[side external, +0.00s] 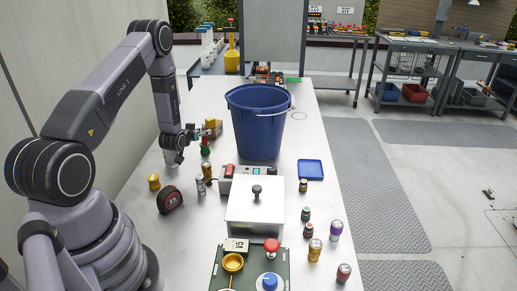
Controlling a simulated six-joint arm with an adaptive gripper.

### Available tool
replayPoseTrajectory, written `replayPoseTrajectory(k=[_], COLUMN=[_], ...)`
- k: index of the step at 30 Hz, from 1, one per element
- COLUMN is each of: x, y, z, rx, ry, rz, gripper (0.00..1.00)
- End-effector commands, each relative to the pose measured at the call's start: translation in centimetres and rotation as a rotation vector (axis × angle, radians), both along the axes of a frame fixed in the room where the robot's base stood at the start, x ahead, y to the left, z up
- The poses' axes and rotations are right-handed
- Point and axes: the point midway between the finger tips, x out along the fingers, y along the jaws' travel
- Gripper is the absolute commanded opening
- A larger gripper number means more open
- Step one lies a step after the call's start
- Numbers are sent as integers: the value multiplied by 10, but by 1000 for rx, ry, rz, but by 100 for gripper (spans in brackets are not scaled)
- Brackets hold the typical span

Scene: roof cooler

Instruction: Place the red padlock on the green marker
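My gripper (193,133) is left of the blue bucket, over the left part of the metal table. Its fingers are small here, and I cannot tell if they are open or shut. Close to it are a yellow-tan item (211,126) and a small green and red item (205,146); I cannot tell whether either touches it. A flat green patch (293,80), which may be the green marker, shows behind the bucket at the table's far end. I cannot clearly identify the red padlock; a small red block (230,171) sits by the grey unit in front of the bucket.
The large blue bucket (258,125) stands mid-table. A lidded metal box (256,208), a blue tray (310,169), a green control panel (257,268) and a black-red round item (169,199) are nearer. Several small cans stand along the right edge. The far right table edge is fairly clear.

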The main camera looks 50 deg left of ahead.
Motion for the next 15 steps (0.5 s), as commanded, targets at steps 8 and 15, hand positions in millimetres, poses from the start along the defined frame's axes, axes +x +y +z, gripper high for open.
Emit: replayPoseTrajectory(k=[8,15], x=[0,-28], y=[0,-19], z=[3,17], rx=[1,-2], ry=[-1,2], rz=[0,0], gripper=[33,33])
